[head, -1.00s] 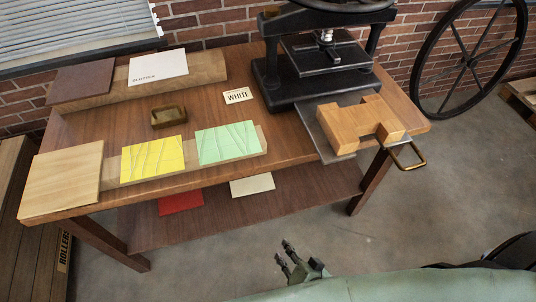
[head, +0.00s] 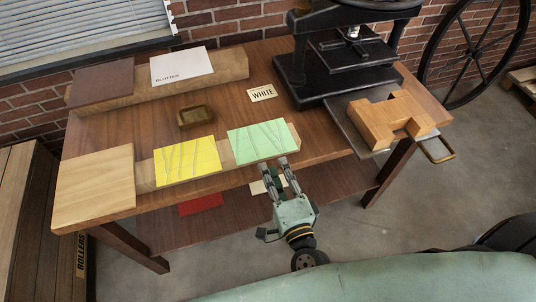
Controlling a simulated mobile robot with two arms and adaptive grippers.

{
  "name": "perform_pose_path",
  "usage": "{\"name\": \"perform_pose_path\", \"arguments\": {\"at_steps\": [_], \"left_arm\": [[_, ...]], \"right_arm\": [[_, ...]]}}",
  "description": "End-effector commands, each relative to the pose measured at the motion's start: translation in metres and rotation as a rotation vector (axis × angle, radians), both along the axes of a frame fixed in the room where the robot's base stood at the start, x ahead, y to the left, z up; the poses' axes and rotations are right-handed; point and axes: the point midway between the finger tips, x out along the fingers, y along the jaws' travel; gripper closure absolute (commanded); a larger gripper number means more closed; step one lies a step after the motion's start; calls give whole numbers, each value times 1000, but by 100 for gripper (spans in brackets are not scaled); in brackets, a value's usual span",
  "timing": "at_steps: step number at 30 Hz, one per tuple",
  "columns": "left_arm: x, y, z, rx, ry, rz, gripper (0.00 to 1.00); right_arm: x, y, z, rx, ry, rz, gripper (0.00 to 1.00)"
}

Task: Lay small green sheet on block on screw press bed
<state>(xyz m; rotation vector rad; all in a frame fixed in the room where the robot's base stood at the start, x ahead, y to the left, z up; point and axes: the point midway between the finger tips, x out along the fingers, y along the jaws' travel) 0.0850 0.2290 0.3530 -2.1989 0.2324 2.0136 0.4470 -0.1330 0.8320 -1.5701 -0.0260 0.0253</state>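The small green sheet (head: 262,140), marked with thin lines, lies on a low wooden rail at the front of the table. My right gripper (head: 276,164) reaches in from below, with its two fingers apart and its tips at the sheet's front edge. I cannot tell whether the tips touch the sheet. The notched wooden block (head: 378,124) sits on the grey bed plate (head: 352,129) of the black screw press (head: 330,92), at the table's right end. The block's top is bare. My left gripper is not in view.
A yellow sheet (head: 187,158) and a wooden board (head: 95,190) lie left of the green sheet. A small brown box (head: 195,117), a WHITE card (head: 262,93), and a BLOTTER sheet (head: 182,66) stand behind. A handle (head: 436,150) sticks out past the table's right edge.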

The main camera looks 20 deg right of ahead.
Motion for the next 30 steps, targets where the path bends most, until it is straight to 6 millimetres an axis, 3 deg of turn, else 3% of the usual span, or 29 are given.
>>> {"name": "perform_pose_path", "arguments": {"at_steps": [6, 12, 23, 30], "left_arm": [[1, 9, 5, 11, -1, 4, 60], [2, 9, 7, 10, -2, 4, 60], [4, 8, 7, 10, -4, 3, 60], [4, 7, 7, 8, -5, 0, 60]], "right_arm": [[29, 1, 2, -1, -1, 0, 85], [42, 2, 0, -1, 0, 1, 85], [44, 2, -1, -1, 1, 1, 86], [44, 2, -1, -1, 1, 1, 96]]}}
